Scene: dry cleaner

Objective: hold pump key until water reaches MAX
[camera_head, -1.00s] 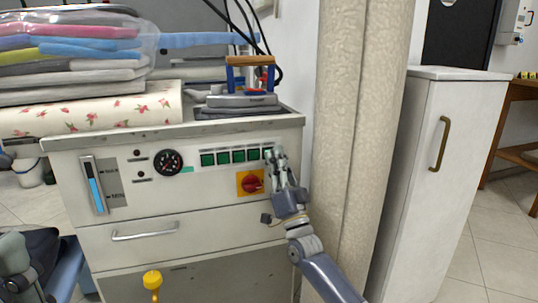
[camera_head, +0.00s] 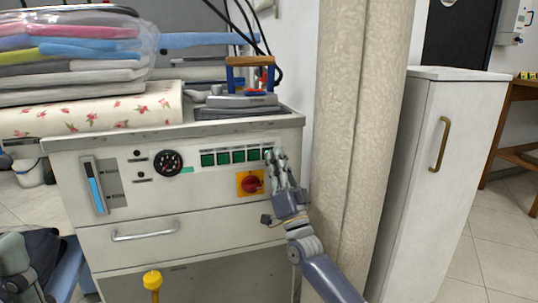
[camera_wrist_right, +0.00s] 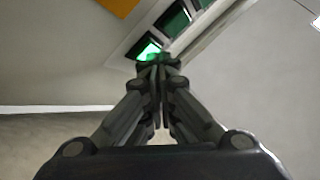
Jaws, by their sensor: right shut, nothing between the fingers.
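The ironing station's front panel holds a row of green keys (camera_head: 238,156). A water gauge (camera_head: 95,186) on its left has a blue column whose top stands a little below the upper mark, which appears to read MAX. My right gripper (camera_head: 273,156) is shut and empty, with its fingertips at the rightmost key. In the right wrist view the fingertips (camera_wrist_right: 157,62) meet the lower edge of a brightly lit green key (camera_wrist_right: 148,50); the fingers partly cover it. The keys' labels are too small to read. My left gripper does not show clearly.
A red rotary switch on a yellow plate (camera_head: 250,183) sits just below the keys, close to my right gripper. A round dial (camera_head: 168,162) is left of the keys. A beige column (camera_head: 355,130) and a white cabinet (camera_head: 440,180) stand to the right. An iron (camera_head: 243,98) rests on top.

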